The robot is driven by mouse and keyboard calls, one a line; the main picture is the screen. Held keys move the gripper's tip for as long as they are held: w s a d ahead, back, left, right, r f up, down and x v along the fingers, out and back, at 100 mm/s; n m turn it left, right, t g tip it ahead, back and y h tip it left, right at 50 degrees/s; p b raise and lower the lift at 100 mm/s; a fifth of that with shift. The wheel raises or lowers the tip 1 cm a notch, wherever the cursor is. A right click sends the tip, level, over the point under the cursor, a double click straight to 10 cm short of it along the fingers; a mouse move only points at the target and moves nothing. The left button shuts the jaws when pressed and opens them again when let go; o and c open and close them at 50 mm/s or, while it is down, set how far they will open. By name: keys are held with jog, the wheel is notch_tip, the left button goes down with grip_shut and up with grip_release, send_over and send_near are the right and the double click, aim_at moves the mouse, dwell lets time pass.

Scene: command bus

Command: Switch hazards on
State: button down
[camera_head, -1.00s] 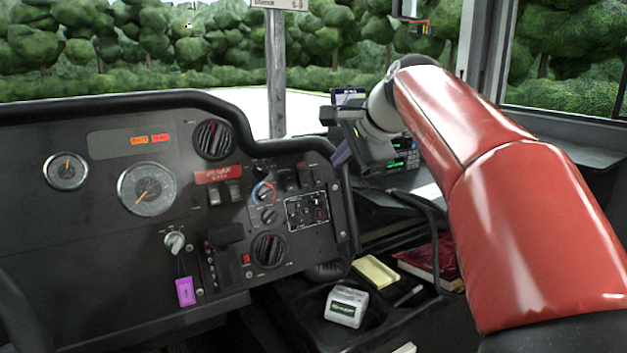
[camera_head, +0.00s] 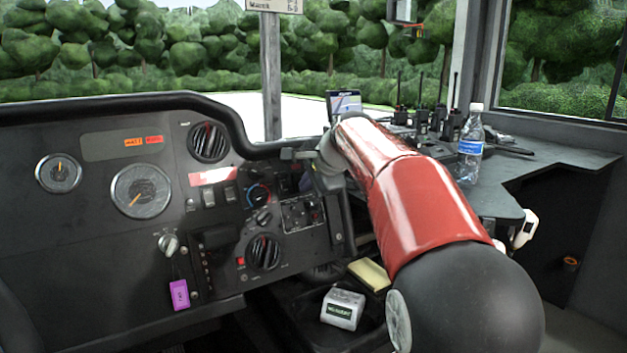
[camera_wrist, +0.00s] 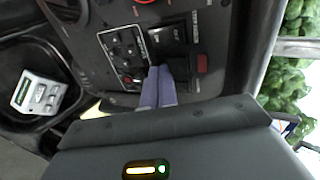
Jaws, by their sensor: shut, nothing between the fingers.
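My gripper (camera_wrist: 159,72) has pale purple fingers, held together with nothing between them. In the wrist view its tips are at the lower of two black rocker switches; I cannot tell whether they touch it. The upper black switch (camera_wrist: 168,36) is clear of the fingers. A small red button or lamp (camera_wrist: 203,63) is beside the lower switch. In the head view my gripper (camera_head: 305,182) is in front of the dashboard's upper right part, and my arm hides some of that area. Switch labels are too small to read, so I cannot tell which one is the hazard switch.
The dashboard (camera_head: 95,240) has gauges, round knobs and two rocker switches (camera_head: 219,196) under a red label. A white box (camera_head: 342,308) and yellow pad (camera_head: 370,274) lie below. A water bottle (camera_head: 470,145) and radios (camera_head: 425,122) stand on the right ledge.

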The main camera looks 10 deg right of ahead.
dwell(0.3)
jog(key=shift+w+a+f+b, duration=0.1)
jog(key=shift+w+f+b, duration=0.1)
jog(key=shift+b, duration=0.55)
jog(key=shift+r+p, duration=0.8)
jog(key=shift+p, duration=0.05)
jog(key=shift+r, duration=0.1)
